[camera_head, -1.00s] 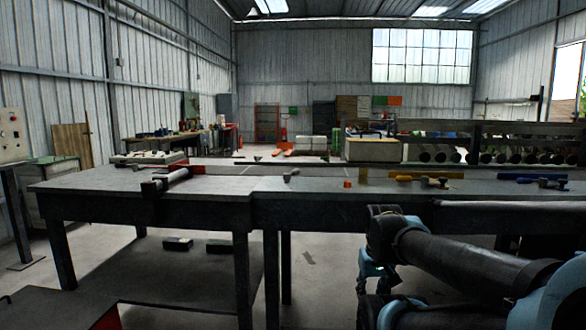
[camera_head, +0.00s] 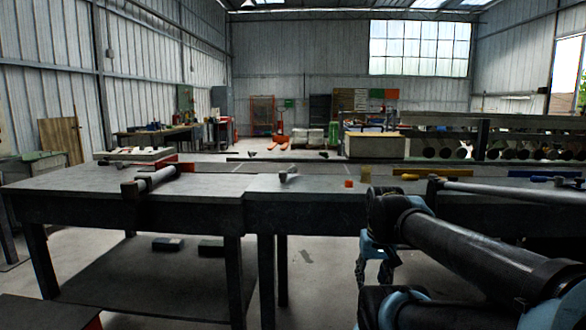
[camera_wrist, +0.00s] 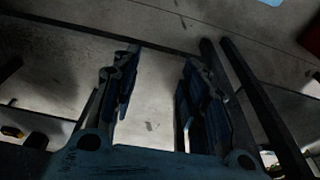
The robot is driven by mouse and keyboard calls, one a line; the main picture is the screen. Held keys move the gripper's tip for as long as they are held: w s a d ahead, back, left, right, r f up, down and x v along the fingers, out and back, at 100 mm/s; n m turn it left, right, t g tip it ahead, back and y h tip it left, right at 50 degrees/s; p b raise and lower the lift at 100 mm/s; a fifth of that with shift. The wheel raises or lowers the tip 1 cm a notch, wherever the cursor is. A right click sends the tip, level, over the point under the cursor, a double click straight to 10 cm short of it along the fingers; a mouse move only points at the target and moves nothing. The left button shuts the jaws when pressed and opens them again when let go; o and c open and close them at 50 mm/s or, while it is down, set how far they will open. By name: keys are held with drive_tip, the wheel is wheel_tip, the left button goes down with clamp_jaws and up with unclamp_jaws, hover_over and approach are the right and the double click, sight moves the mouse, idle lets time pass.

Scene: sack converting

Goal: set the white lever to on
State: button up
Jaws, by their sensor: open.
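A small whitish handle (camera_head: 289,174) stands on the grey workbench (camera_head: 205,189) in the head view, left of an orange-red block. It looks like the white lever, but it is small and its on or off position cannot be read. In the wrist view, my gripper (camera_wrist: 158,80) is open and empty, its two dark blue fingers apart above concrete floor and dark bars. The lever does not show there. In the head view my folded arm fills the lower right, well short of the handle.
The orange-red block (camera_head: 349,184), a yellow handle (camera_head: 424,173) and a blue handle (camera_head: 541,174) lie along the bench. A black-ended roller (camera_head: 158,179) lies at left. Small boxes (camera_head: 168,244) lie on the lower shelf.

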drive_tip(key=w+a+r, duration=0.3)
drive_tip(key=w+r, duration=0.7)
drive_tip(key=r, duration=0.3)
wheel_tip(320, 180, up, 26)
drive_tip(key=m+g+y, duration=0.1)
drive_tip(key=m+y, duration=0.1)
drive_tip(key=m, duration=0.2)
hover_over(293, 167)
drive_tip(key=s+d, duration=0.1)
drive_tip(key=d, duration=0.2)
drive_tip(key=x, duration=1.7)
drive_tip(key=shift+s+a, duration=0.1)
drive_tip(key=shift+s, duration=0.3)
clamp_jaws()
